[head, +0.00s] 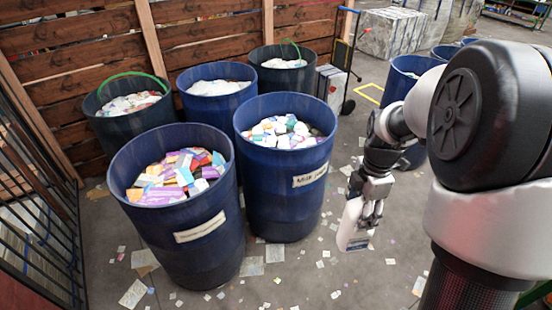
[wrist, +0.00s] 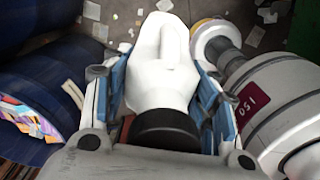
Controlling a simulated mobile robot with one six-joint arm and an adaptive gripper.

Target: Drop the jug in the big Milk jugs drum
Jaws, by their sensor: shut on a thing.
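My gripper (head: 372,205) is shut on a white jug (head: 352,226), which hangs from it to the right of the drums. In the wrist view the jug (wrist: 160,62) is clasped between the blue-padded fingers (wrist: 160,100), with its dark cap toward the palm. The Milk jugs drum (head: 283,196) is the large blue one at front centre, with a label that reads partly as "Milk". It is filled with pale and coloured containers. The jug is beside this drum, below its rim and apart from it.
Another large blue drum (head: 190,245) with mixed cartons stands at front left. Smaller drums (head: 215,97) stand behind, along a wooden fence (head: 90,45). A hand truck (head: 343,65) is at the back. Paper scraps litter the floor, and a metal railing (head: 40,200) runs along the left.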

